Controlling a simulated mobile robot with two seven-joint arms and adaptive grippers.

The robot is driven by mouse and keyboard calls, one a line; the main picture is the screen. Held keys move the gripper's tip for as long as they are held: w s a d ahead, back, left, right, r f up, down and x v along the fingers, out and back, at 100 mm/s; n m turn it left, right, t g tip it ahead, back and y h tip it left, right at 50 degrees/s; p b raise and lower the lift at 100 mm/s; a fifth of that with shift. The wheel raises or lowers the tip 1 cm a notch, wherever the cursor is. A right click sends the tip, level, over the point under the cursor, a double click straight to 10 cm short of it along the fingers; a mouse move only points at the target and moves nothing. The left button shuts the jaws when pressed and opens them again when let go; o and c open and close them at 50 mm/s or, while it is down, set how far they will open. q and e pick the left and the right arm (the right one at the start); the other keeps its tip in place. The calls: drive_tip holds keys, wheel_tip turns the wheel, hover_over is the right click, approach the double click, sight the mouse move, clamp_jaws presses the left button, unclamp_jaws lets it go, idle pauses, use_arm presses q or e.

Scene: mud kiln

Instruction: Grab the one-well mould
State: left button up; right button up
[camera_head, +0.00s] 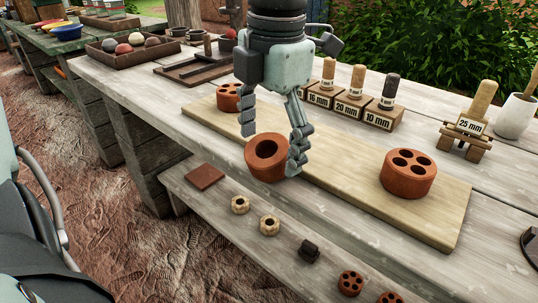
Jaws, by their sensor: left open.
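The one-well mould (262,168) is a squat reddish-brown clay cylinder with a single large hole. It is at the front edge of the pale wooden board (340,190) and looks tilted towards me. My left gripper (272,160) points down over it with its fingers spread, one on the mould's left and one on its right. I cannot tell whether the fingers touch it. A mould with several wells (407,174) stands on the right of the board. Another mould (228,98) at the far left end is partly hidden by my gripper. My right gripper is out of view.
Behind the board stand stamps labelled 16 mm (324,94), 20 mm (354,100), 10 mm (383,110) and 25 mm (470,125), and a white cup (514,115). Small pieces, including a brown tile (205,176), lie on the lower shelf (225,228) in front.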

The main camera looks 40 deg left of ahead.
use_arm(q)
drive_tip(key=shift+c, duration=0.3)
drive_tip(key=c, duration=1.3)
drive_tip(key=shift+r, duration=0.1)
drive_tip(key=shift+c, duration=0.2)
